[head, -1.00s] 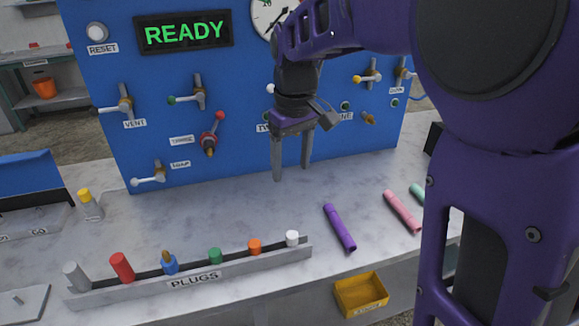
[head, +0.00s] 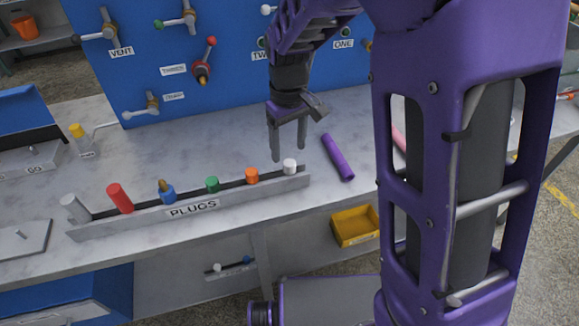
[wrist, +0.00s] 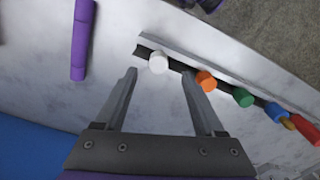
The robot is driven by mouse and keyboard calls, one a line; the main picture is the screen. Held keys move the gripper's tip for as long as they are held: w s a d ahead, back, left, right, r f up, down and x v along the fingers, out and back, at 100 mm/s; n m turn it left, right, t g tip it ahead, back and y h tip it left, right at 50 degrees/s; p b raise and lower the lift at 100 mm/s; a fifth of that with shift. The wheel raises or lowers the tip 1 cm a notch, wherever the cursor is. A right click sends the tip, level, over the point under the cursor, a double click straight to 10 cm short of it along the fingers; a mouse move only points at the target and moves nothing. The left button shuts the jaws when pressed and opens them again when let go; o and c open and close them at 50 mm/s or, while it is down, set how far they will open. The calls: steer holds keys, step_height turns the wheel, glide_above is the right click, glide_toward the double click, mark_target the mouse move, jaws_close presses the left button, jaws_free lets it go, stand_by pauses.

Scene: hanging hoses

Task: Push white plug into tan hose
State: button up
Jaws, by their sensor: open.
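The white plug (head: 290,166) stands at the right end of the rack labelled PLUGS (head: 192,208). My gripper (head: 287,153) points down just behind and above the white plug, open and empty. In the wrist view the white plug (wrist: 158,64) shows between and just beyond the tips of my open gripper (wrist: 158,76), apart from both fingers as far as I can tell. I cannot make out a tan hose in either current view.
An orange plug (head: 251,175) is beside the white one, with several others further left. A purple tube (head: 337,157) lies right of the rack, and a pink tube (head: 399,140) is partly hidden by my arm. A yellow bin (head: 355,225) is below the counter edge.

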mark_target(289, 162)
step_height(289, 162, down, 4)
steer(key=shift+w+d+f, duration=0.1)
steer(key=shift+f, duration=0.05)
jaws_close()
stand_by(0.4)
